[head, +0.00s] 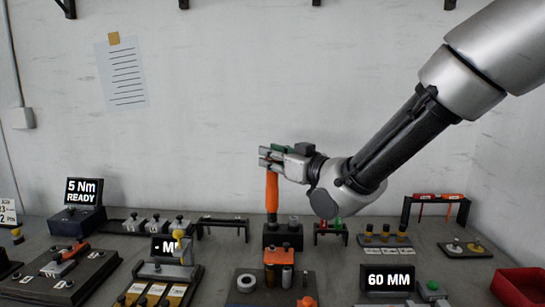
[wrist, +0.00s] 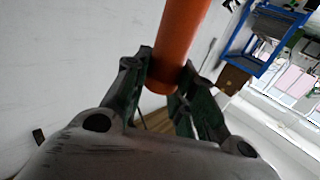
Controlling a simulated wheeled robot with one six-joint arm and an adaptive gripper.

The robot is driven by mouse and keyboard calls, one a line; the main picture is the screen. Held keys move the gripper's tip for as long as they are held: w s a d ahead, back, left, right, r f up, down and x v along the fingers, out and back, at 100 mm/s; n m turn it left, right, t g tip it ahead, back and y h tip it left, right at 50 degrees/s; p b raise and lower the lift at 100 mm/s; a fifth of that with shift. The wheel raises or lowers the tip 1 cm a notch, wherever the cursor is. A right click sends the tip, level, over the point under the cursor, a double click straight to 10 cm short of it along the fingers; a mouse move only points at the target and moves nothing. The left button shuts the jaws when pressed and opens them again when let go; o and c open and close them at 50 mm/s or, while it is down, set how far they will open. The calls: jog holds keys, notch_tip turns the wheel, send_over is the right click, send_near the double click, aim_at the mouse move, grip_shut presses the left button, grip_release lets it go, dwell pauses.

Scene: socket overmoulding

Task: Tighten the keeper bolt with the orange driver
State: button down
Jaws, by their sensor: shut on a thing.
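The orange driver (head: 272,192) stands upright in the head view, with its upper end in my gripper (head: 271,157). The driver's lower end is at the near dark block (head: 283,237); I cannot tell whether it touches it. In the wrist view the orange shaft (wrist: 180,35) runs between the green fingers of my gripper (wrist: 167,72), which are shut on it. I cannot pick out the keeper bolt for certain.
A display reading 5 Nm READY (head: 82,191) stands at the left. A clamp fixture (head: 58,277) is at the front left, and a 60 MM display (head: 389,280) at the front right. A rack (head: 435,207) and a red bin (head: 519,287) are at the right. The bench is crowded.

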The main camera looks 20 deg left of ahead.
aim_at(276, 174)
jog(key=shift+f, duration=4.9)
dwell(0.8)
jog(key=shift+r, duration=2.65)
